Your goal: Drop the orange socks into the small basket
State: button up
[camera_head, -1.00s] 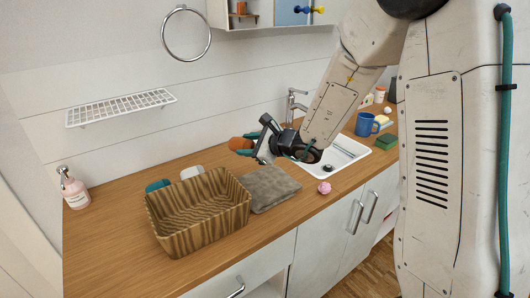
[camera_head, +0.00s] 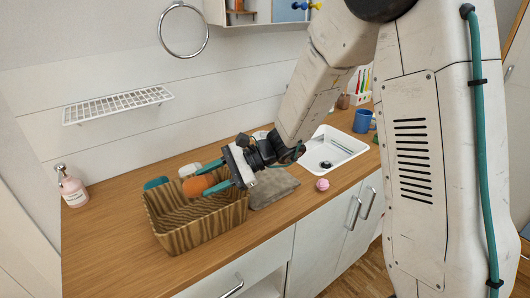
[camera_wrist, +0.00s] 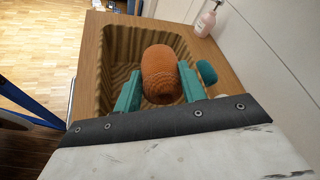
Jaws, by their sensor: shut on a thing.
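The orange socks (camera_head: 195,187) are a rounded knitted bundle held between the teal fingers of my gripper (camera_head: 207,180). In the wrist view the orange socks (camera_wrist: 161,72) sit between the two fingers of my gripper (camera_wrist: 160,90), with the basket behind them. The small basket (camera_head: 205,225) is brown, wavy-patterned and open at the top, standing on the wooden counter. In the wrist view its inner wall (camera_wrist: 117,50) surrounds the bundle in the picture. The socks are over the basket's opening, near rim level; their exact height is hard to tell.
A folded grey towel (camera_head: 272,187) lies right of the basket. A teal bundle (camera_head: 156,183) and a white one (camera_head: 190,170) lie behind it. A pink soap bottle (camera_head: 72,187) stands at left. The sink (camera_head: 335,147) and a pink ball (camera_head: 322,184) are to the right.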

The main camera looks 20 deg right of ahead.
jog(key=shift+f, duration=0.7)
jog(key=o, duration=1.1)
jog(key=shift+c, duration=0.2)
jog(key=v, duration=0.7)
jog(key=shift+d+r, duration=0.15)
jog(key=shift+d, duration=0.2)
